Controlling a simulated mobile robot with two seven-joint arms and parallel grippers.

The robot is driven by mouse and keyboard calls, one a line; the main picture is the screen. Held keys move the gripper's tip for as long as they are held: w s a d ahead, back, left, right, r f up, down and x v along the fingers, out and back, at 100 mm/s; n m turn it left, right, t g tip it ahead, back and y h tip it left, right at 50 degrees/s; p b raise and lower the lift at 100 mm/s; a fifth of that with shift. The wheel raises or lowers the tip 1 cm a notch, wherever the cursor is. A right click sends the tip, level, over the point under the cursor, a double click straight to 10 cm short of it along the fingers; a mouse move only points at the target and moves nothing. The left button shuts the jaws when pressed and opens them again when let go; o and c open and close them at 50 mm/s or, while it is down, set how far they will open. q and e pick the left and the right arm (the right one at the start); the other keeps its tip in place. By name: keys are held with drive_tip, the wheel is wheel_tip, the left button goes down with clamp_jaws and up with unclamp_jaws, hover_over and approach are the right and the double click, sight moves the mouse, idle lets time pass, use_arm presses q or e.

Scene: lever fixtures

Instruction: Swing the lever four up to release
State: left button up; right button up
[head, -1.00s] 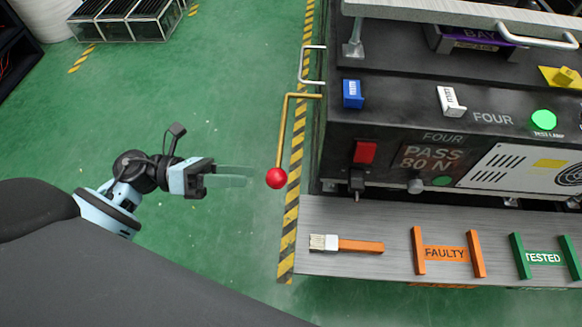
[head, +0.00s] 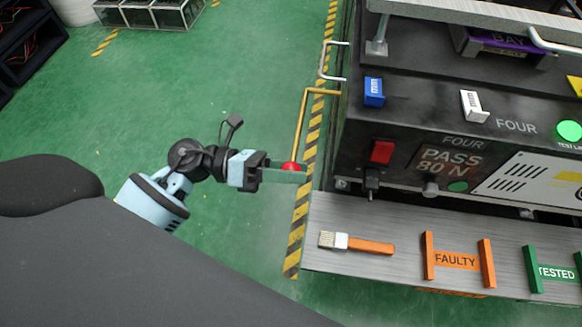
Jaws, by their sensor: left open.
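The lever four is a yellow bent rod (head: 300,125) that comes out of the left side of the black unit marked FOUR (head: 516,126). It hangs toward the front and ends in a red ball knob (head: 290,167). My left gripper (head: 288,175) is open at the knob. Its translucent green fingers overlap the lower part of the knob in the picture, and I cannot tell whether they touch it. My right gripper is not in view.
A grey shelf (head: 330,262) with a brush (head: 357,243) and orange FAULTY holder (head: 457,260) juts out below the unit. A white handle (head: 323,62) sticks out beyond the lever's pivot.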

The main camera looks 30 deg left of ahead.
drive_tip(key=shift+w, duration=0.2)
use_arm(q)
drive_tip(key=c, duration=0.5)
clamp_jaws()
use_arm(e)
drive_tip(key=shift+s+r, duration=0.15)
use_arm(q)
drive_tip(key=shift+r, duration=0.15)
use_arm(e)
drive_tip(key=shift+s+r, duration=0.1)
